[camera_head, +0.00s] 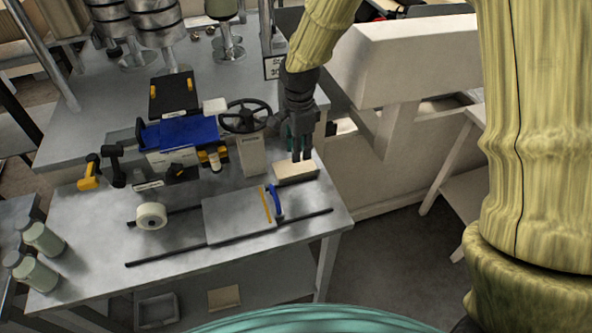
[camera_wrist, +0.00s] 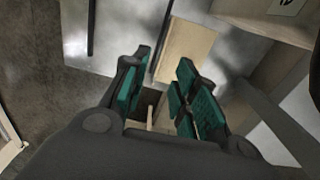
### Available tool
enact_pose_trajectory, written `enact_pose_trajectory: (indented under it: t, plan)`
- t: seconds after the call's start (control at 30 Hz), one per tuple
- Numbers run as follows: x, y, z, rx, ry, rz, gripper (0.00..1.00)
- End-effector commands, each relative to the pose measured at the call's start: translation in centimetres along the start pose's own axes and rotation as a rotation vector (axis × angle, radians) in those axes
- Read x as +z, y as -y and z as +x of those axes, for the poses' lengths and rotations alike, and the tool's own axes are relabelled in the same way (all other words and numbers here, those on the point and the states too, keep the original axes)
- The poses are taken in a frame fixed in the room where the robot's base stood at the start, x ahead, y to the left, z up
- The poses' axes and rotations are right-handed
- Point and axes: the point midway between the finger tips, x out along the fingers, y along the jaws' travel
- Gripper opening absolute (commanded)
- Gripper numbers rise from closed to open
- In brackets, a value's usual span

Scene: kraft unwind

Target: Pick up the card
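My gripper (camera_head: 301,148) is at the right end of the metal worktable (camera_head: 105,225), pointing down over a pale tan block or box (camera_head: 296,171). In the wrist view the teal-padded fingers of my gripper (camera_wrist: 163,95) stand apart. A flat tan piece (camera_wrist: 186,50) lies just beyond them; I cannot tell if it is the card or the top of the block. Between the fingers is a dark gap with a narrow pale strip (camera_wrist: 151,116) in it. I see no clear contact with the fingers. No other thing is clearly a card.
Left of my gripper are a black handwheel (camera_head: 245,116) on a grey post and a blue-topped device (camera_head: 180,133). In front lie a grey plate (camera_head: 238,216) with a blue handle, dark rails and a white roll (camera_head: 151,216). A beige machine housing (camera_head: 410,60) stands behind on the right.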

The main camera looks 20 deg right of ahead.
Motion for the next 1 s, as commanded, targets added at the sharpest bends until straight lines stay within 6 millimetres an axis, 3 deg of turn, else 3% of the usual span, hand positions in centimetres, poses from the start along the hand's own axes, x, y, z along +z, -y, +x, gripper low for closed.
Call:
enact_pose_trajectory:
  t: [0.33,0.67,1.0]
  plan:
    - [-0.2,-0.1,3.7,0.003,0.000,0.001,0.29]
    - [-0.3,0.0,5.0,0.001,0.000,0.001,0.29]
    - [-0.9,0.4,7.7,0.003,0.000,0.001,0.29]
